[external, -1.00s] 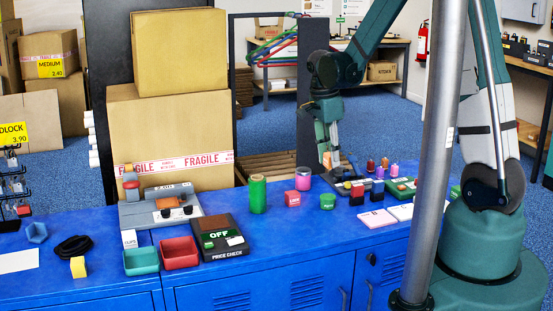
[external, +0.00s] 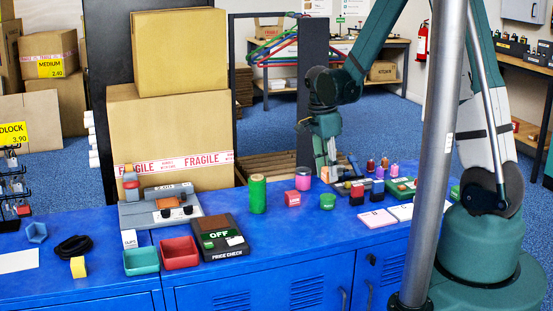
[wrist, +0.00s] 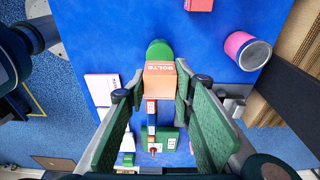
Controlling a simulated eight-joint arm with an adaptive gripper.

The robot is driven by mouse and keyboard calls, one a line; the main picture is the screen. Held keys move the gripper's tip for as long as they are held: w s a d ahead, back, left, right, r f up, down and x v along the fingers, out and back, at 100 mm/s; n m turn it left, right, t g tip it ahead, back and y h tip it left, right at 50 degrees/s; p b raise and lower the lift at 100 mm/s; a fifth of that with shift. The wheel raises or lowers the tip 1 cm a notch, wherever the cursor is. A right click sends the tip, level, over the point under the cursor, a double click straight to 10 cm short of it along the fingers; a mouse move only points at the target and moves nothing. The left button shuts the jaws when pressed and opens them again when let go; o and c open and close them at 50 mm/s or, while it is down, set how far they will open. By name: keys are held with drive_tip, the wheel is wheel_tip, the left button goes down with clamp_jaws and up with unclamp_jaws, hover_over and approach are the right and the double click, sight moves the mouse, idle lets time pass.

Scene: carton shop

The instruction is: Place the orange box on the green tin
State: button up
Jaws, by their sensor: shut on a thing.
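The orange box (wrist: 160,78), marked BOLTS, is between my gripper's (wrist: 158,92) two green-padded fingers in the wrist view. My gripper (external: 326,171) is shut on it. In the external view the orange box (external: 324,174) shows small at the fingertips, above the counter. The short green tin (external: 327,202) stands upright on the blue counter, in front of and below my gripper. In the wrist view the green tin (wrist: 159,48) shows just beyond the box, which hides part of it. The box looks apart from the tin.
A red box (external: 292,199) and a pink cylinder (external: 303,178) stand left of the tin. A taller green cylinder (external: 257,194) is farther left. Several small boxes and bottles crowd the right, with a black and red box (external: 357,194) close by. The counter (external: 300,235) in front is clear.

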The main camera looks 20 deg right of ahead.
sight(328, 196)
drive_tip(key=shift+f, duration=0.8)
drive_tip(key=shift+f+b, duration=0.45)
drive_tip(key=shift+f, duration=1.4)
drive_tip(key=shift+f, duration=0.2)
drive_tip(key=o, duration=1)
drive_tip(key=shift+c, duration=0.2)
drive_tip(key=shift+r, duration=0.25)
drive_tip(key=shift+a+r+p, duration=0.3)
drive_tip(key=shift+r+p, duration=0.05)
drive_tip(key=shift+r, duration=1.6)
drive_tip(key=shift+a+r+p, duration=0.3)
drive_tip(key=shift+r+p, duration=0.1)
drive_tip(key=shift+r, duration=1.6)
drive_tip(key=shift+a+r+p, duration=0.3)
drive_tip(key=shift+r+p, duration=0.05)
drive_tip(key=shift+r, duration=1.6)
